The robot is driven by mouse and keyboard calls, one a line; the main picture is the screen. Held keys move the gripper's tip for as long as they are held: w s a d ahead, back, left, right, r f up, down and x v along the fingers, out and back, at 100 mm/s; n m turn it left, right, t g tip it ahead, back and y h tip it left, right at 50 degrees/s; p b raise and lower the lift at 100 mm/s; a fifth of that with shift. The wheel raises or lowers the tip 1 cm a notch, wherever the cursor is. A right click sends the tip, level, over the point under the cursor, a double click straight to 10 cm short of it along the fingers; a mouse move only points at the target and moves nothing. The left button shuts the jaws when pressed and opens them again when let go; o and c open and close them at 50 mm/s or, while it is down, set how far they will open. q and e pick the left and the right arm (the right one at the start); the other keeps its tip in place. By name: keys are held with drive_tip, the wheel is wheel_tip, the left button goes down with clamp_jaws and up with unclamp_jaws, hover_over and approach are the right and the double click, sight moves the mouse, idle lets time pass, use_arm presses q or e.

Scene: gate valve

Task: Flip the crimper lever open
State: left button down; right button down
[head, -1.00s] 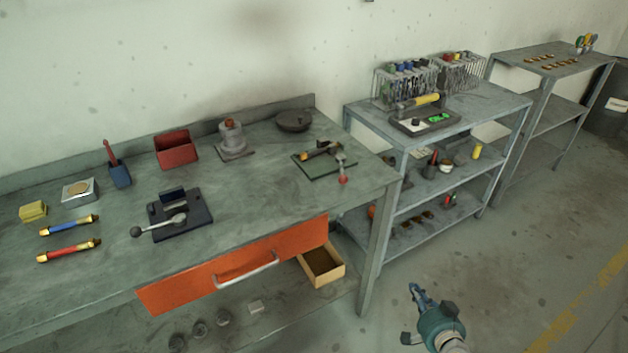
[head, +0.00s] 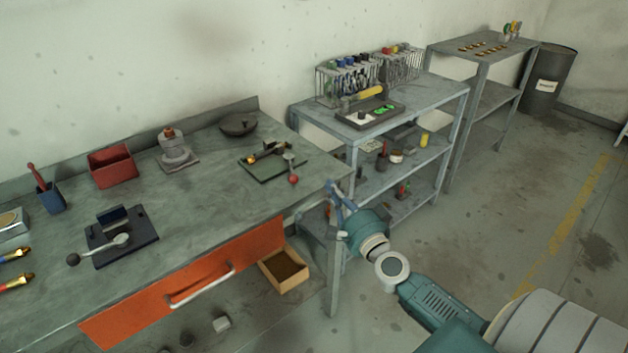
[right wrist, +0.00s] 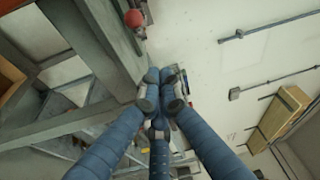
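Two lever devices stand on the grey workbench (head: 215,215). One is a dark plate with a black block and a silver lever (head: 100,248) ending in a black ball, at the left. I cannot tell for certain which is the crimper. My right gripper (head: 338,195) is empty beside the bench's right corner, apart from both. In the right wrist view its blue fingertips (right wrist: 162,95) sit close together; a red ball (right wrist: 134,18) shows beyond. My left gripper is out of view.
An orange drawer front (head: 190,285) and an open box (head: 284,270) are below the bench top. A grey shelf unit (head: 440,92) with racks and a scale stands right of the bench. The floor at right is clear around my arm.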

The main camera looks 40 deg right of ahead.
sight(291, 167)
drive_tip(key=x, duration=0.9)
drive_tip(key=shift+w+d, duration=0.1)
drive_tip(key=shift+w, duration=0.25)
drive_tip(key=a, duration=0.3)
drive_tip(key=shift+s+a+f, duration=0.1)
drive_tip(key=shift+s+f, duration=0.15)
drive_tip(key=shift+f, duration=0.1)
drive_tip(key=shift+s+a, duration=0.1)
drive_tip(key=shift+a, duration=0.3)
drive_tip(key=shift+f, duration=0.1)
drive_tip(key=shift+a, duration=0.1)
